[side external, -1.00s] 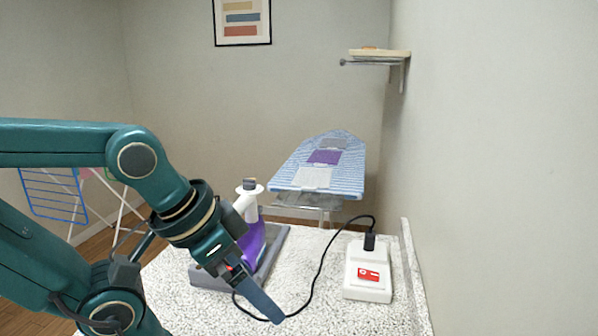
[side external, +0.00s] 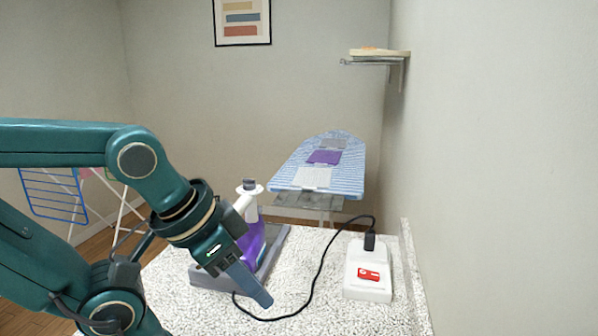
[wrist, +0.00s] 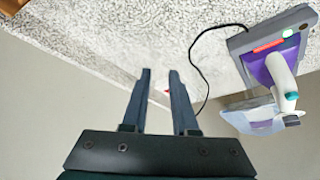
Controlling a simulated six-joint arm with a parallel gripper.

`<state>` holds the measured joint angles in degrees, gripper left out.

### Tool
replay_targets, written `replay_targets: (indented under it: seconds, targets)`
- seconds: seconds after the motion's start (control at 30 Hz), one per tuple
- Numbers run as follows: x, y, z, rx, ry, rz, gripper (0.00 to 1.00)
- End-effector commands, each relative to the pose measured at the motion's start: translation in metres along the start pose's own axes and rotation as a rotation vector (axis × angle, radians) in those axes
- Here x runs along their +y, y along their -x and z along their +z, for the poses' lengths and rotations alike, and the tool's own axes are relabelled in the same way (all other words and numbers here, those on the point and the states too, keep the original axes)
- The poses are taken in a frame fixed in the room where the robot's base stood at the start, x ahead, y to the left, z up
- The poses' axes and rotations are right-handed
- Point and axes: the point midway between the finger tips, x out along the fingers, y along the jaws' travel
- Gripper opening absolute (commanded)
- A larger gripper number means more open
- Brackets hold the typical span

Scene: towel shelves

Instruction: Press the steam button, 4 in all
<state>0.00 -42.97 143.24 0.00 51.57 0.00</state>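A purple and white steam iron (side external: 252,243) stands on a grey base (side external: 272,252) on the speckled counter, partly hidden behind my gripper (side external: 263,301). In the wrist view the iron (wrist: 282,72) is at the right, with a teal button (wrist: 291,96) on its white handle. I cannot tell for sure that this is the steam button. My gripper points down in front of the iron. In the wrist view my gripper's (wrist: 160,72) two fingers are apart, with nothing held between them.
A white box (side external: 367,291) with a red label or switch (side external: 369,275) stands on the counter (side external: 325,310) at the right. A black cable (side external: 318,270) runs from it toward the iron. An ironing board (side external: 350,178) with folded towels is behind. A wall shelf (side external: 378,53) hangs above.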

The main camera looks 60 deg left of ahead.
Motion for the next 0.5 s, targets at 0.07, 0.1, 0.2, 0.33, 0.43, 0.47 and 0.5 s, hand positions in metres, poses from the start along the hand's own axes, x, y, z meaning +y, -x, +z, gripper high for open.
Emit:
replay_targets:
  seconds: [0.07,0.1,0.2,0.33,0.43,0.47,0.5]
  targets:
    - [0.0,0.0,0.0,0.0,0.0,0.0,0.0]
    - [0.0,0.0,0.0,0.0,0.0,0.0,0.0]
    - [0.0,0.0,0.0,0.0,0.0,0.0,0.0]
    - [0.0,0.0,0.0,0.0,0.0,0.0,0.0]
    - [0.0,0.0,0.0,0.0,0.0,0.0,0.0]
    - [0.0,0.0,0.0,0.0,0.0,0.0,0.0]
    - [0.0,0.0,0.0,0.0,0.0,0.0,0.0]
